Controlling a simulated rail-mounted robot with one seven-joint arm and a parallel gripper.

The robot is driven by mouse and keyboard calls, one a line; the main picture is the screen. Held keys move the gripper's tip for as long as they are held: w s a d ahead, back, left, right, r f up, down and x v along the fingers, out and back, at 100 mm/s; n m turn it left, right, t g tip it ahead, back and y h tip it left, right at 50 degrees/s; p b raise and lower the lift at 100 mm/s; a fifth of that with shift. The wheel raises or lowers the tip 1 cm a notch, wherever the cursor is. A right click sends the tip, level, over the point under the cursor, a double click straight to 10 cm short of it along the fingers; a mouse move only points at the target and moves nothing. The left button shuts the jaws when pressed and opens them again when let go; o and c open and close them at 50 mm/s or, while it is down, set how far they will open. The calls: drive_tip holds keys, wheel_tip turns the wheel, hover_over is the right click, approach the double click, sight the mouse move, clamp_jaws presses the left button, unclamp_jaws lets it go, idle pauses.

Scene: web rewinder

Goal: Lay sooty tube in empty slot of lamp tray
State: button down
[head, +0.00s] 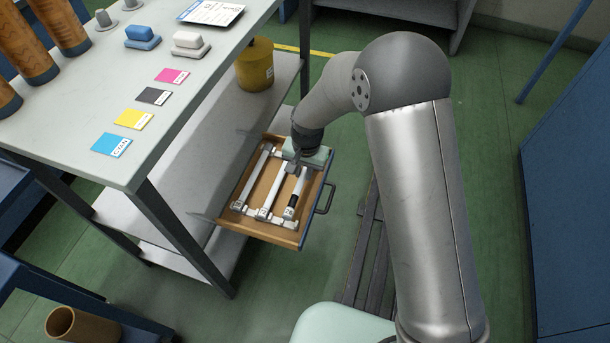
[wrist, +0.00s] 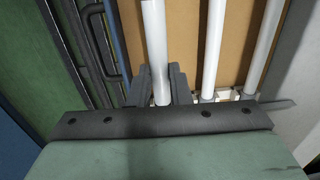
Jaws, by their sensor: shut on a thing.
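The sooty tube (head: 293,199) is white with a dark band near its near end. It lies along the handle side of an open drawer, over the lamp tray (head: 256,213). My gripper (head: 297,168) is shut on it toward its far end. In the wrist view the fingers (wrist: 159,82) stand on both sides of the white tube (wrist: 155,45); its sooty end is out of that view. The tube looks wider than its neighbours there; I cannot tell whether it is seated. Two clean white tubes (wrist: 213,45) (wrist: 263,45) lie parallel beside it in holders.
The wooden-bottomed drawer has a dark handle (head: 325,198) on its right. A grey bench (head: 75,135) with colour cards and blocks stands at left. A yellow canister (head: 255,65) sits behind the drawer. A blue cabinet (head: 565,180) is at right.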

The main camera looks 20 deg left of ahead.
drive_tip(key=shift+f+b, duration=1.35)
drive_tip(key=shift+f, duration=0.85)
drive_tip(key=c, duration=1.3)
unclamp_jaws()
drive_tip(key=shift+o, duration=0.2)
wheel_tip(320, 180, up, 18)
drive_tip(key=d+p, duration=0.1)
drive_tip(key=p, duration=0.3)
drive_tip(key=shift+f, duration=0.25)
